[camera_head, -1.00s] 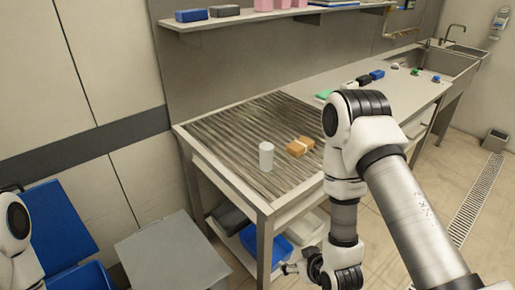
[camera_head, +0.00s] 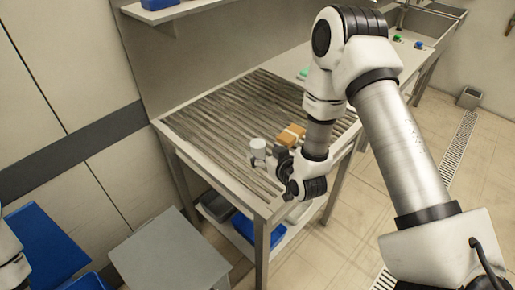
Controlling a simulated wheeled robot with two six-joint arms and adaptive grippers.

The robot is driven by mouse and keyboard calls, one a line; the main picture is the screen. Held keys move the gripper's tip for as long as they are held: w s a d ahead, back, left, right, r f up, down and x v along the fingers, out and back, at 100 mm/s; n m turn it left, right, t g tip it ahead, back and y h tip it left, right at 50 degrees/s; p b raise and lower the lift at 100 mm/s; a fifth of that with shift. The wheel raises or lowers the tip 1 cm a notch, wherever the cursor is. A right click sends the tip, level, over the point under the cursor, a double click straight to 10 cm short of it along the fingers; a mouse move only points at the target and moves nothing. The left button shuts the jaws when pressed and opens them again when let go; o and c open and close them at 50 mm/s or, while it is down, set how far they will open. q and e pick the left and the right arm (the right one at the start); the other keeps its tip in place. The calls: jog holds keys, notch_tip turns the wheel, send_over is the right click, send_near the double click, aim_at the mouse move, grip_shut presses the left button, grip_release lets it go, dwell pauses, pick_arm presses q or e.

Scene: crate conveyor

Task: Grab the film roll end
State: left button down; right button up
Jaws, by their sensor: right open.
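A white upright cylinder, the film roll (camera_head: 258,146), stands on the slatted conveyor table (camera_head: 215,112) near its front edge. Its lower part is partly covered by my gripper. My right gripper (camera_head: 262,160) is open, with its fingertips at the roll's lower front side; I cannot tell whether they touch it. The loose end of the film cannot be made out. A brown box with a pale band (camera_head: 291,137) lies just right of the roll, behind my right wrist. My left gripper is not in view; only part of my left arm shows at the left edge.
A grey box-like stand (camera_head: 170,255) is in front of the table at the lower left. Blue crates (camera_head: 45,245) stand at the far left. A shelf (camera_head: 185,10) hangs above. Bins sit on the table's lower shelf. The left part of the conveyor is clear.

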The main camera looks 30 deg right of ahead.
aim_at(262, 150)
jog(key=p+x, duration=0.1)
jog(key=x, duration=0.4)
jog(key=shift+w+d+f, duration=0.15)
jog(key=shift+w+f, duration=0.05)
jog(key=shift+w, duration=0.15)
jog(key=shift+s+r, duration=0.1)
jog(key=shift+s, duration=0.05)
jog(key=shift+s+r, duration=0.15)
jog(key=shift+s, duration=0.05)
jog(key=c, duration=0.5)
jog(key=shift+s, duration=0.1)
jog(key=c, duration=0.5)
jog(key=shift+c, duration=0.8)
